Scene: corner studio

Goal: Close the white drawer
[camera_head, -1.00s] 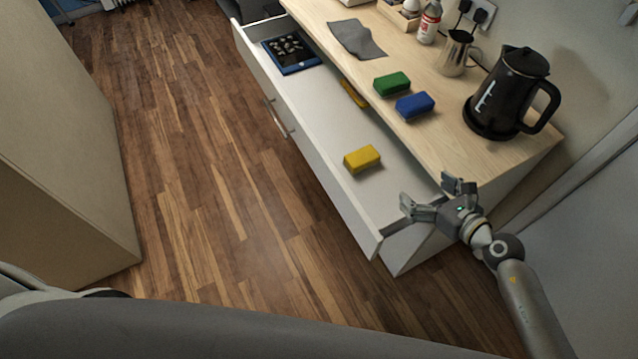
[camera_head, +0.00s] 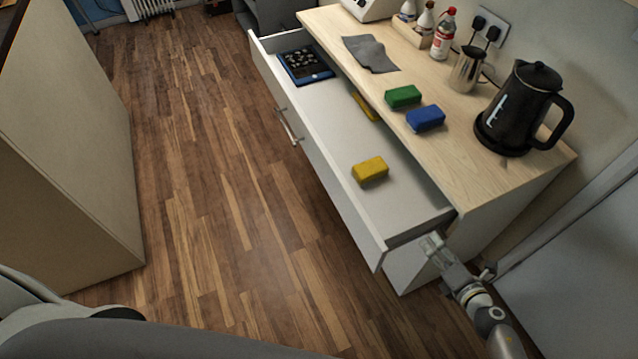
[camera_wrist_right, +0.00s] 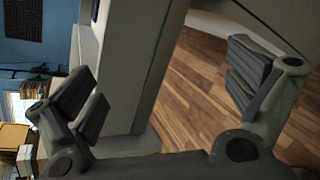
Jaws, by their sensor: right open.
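The white drawer (camera_head: 330,178) stands pulled well out of the wooden-topped cabinet (camera_head: 480,165). Its metal handle (camera_head: 287,127) is on the front panel. A yellow block (camera_head: 369,170) and a dark blue-edged tablet-like item (camera_head: 305,66) lie inside, with another yellow item (camera_head: 365,106) partly under the top. My right gripper (camera_head: 432,244) is just beyond the drawer's near end, close to its side wall; contact cannot be told. In the right wrist view my right gripper (camera_wrist_right: 165,95) has its fingers wide apart, with a pale panel edge between them. My left gripper is not in view.
On the top are a green block (camera_head: 403,96), a blue block (camera_head: 425,118), a grey cloth (camera_head: 370,53), a black kettle (camera_head: 523,108), a metal jug (camera_head: 467,69) and a bottle (camera_head: 444,34). The wooden floor (camera_head: 215,200) before the drawer is clear. A tall beige unit (camera_head: 65,150) stands at left.

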